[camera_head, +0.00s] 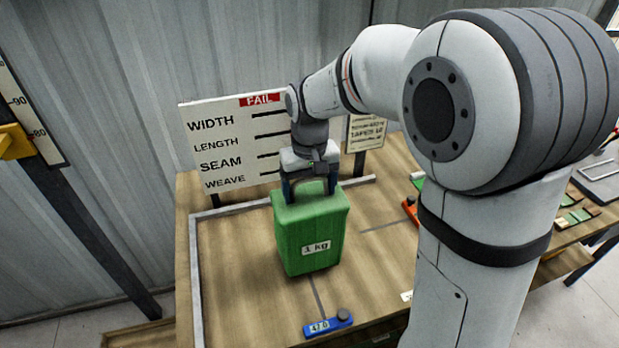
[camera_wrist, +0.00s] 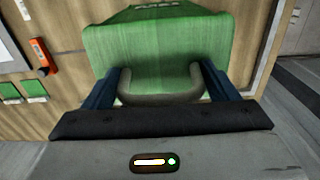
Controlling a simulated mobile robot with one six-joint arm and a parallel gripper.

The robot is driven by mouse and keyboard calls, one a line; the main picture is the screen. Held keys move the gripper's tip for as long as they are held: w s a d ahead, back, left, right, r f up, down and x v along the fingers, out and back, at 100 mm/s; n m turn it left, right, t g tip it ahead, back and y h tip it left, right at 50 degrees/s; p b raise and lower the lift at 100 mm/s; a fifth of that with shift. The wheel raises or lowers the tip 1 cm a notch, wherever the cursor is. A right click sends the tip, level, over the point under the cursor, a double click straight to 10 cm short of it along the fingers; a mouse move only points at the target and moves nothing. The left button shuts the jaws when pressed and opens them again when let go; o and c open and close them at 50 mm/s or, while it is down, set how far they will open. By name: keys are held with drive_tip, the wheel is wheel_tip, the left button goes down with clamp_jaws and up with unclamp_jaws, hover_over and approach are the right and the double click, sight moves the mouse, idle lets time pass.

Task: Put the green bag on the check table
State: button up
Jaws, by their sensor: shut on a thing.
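The green bag (camera_head: 310,233) with a white "1 kg" label is upright over the wooden check table (camera_head: 240,265) in the head view. My gripper (camera_head: 311,190) is above the bag, with its blue fingers at the bag's top handle. In the wrist view the grey-brown handle (camera_wrist: 160,88) lies between the two fingers of my gripper (camera_wrist: 160,95), and the green bag (camera_wrist: 160,45) fills the area beyond. The gripper is shut on the bag's handle. I cannot tell whether the bag's base touches the table top.
A check board (camera_head: 232,145) with a red FAIL strip stands behind the table. A blue gauge (camera_head: 328,323) lies at the front. An orange tool (camera_head: 410,211) and green swatches (camera_head: 572,217) lie to the right. A grey rail (camera_head: 196,270) edges the table's left.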

sight(309, 200)
drive_tip(key=shift+s+f+p, duration=0.15)
drive_tip(key=shift+f+p, duration=0.2)
drive_tip(key=shift+f, duration=1.5)
drive_tip(key=o, duration=2)
